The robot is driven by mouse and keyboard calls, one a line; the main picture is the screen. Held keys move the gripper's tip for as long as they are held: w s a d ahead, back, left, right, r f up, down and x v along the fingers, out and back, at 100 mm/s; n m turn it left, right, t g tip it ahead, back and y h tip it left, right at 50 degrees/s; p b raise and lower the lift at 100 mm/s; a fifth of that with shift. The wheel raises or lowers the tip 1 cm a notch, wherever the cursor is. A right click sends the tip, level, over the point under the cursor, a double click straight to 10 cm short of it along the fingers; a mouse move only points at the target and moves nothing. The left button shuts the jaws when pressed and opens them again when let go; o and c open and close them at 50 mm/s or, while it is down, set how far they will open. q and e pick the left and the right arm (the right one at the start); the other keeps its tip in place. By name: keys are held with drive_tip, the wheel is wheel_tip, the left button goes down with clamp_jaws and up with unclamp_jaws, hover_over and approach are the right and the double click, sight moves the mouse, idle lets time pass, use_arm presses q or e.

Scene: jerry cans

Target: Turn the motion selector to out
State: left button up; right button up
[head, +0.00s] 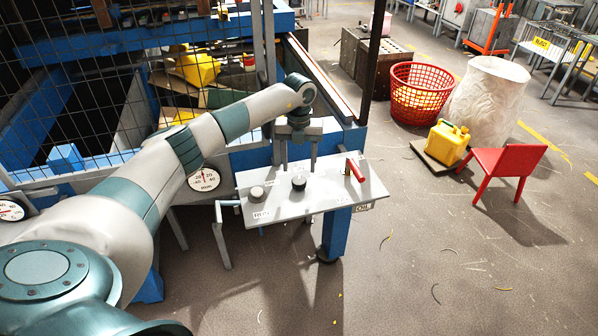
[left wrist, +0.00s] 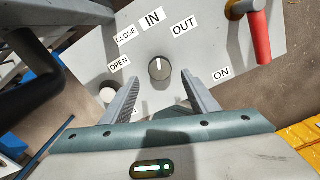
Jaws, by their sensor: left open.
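The motion selector is a dark round knob (head: 298,182) on a pale tilted panel (head: 325,203). In the left wrist view the knob (left wrist: 159,67) has a white mark pointing straight up the picture, between the IN label (left wrist: 152,19) and the OUT label (left wrist: 184,27), slightly nearer IN. My left gripper (head: 298,163) is above the panel, open and empty. In the left wrist view its fingers (left wrist: 161,76) stand left and right of the knob, with gaps visible; their exact height over it is unclear. My right gripper is out of view.
A second knob (head: 257,193) lies left on the panel, by OPEN and CLOSE labels. A wire fence (head: 100,70) stands behind my left arm. A red chair (head: 503,163) and yellow can (head: 447,142) are farther right.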

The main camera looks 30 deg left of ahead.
sight(299, 180)
use_arm(q)
drive_tip(key=shift+f+p, duration=0.75)
drive_tip(key=shift+f, duration=2.05)
drive_tip(key=c, duration=1)
